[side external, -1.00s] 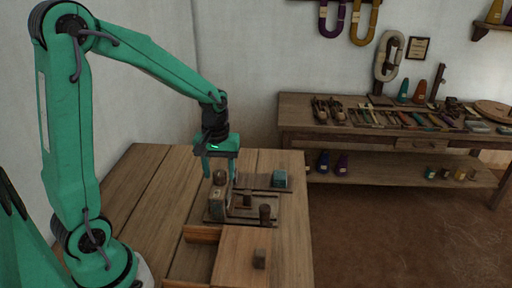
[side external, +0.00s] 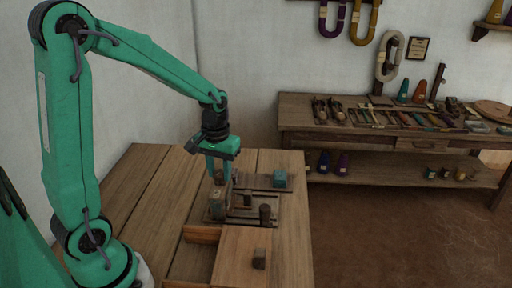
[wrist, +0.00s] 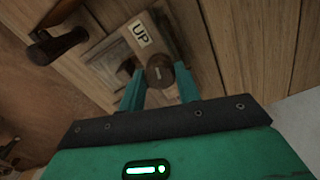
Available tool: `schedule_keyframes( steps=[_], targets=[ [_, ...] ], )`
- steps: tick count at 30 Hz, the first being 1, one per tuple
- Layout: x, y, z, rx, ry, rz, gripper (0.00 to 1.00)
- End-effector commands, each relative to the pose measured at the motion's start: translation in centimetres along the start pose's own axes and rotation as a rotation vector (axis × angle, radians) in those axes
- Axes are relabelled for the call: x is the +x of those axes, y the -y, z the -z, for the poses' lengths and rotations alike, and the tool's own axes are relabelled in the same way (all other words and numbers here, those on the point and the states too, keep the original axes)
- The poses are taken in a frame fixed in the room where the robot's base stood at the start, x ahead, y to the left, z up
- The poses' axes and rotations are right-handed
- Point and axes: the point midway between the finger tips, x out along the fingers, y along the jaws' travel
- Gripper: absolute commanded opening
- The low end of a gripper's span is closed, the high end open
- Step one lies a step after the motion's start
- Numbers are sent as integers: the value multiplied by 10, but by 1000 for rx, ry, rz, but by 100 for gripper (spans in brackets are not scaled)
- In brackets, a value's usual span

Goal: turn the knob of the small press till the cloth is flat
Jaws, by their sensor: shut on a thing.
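The small press (side external: 218,205) stands on a wooden base on the near table. Its round dark knob (side external: 219,179) is on top; in the wrist view the knob (wrist: 160,72) carries a short pale line. My gripper (side external: 218,172) points down over the press, and its two teal fingers are shut on the knob, one on each side, in the wrist view (wrist: 159,84). A white label reading "UP" (wrist: 139,34) lies on the press just beyond the knob. I cannot make out the cloth or whether it is flat.
A teal block (side external: 280,178) sits behind the press at the right. A dark peg (side external: 265,214) stands at the base's right. Bare table (side external: 150,195) lies left. A tool bench (side external: 400,145) stands behind.

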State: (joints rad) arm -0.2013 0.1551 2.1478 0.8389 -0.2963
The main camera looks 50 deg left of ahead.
Motion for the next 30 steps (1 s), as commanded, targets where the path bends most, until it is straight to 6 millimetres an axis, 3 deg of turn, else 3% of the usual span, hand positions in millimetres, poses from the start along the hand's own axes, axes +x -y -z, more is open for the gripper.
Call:
schedule_keyframes(
  steps=[18,30],
  targets=[
    [-1,0,0,567,-1,0,10],
    [-1,0,0,778,-2,0,10]
  ],
)
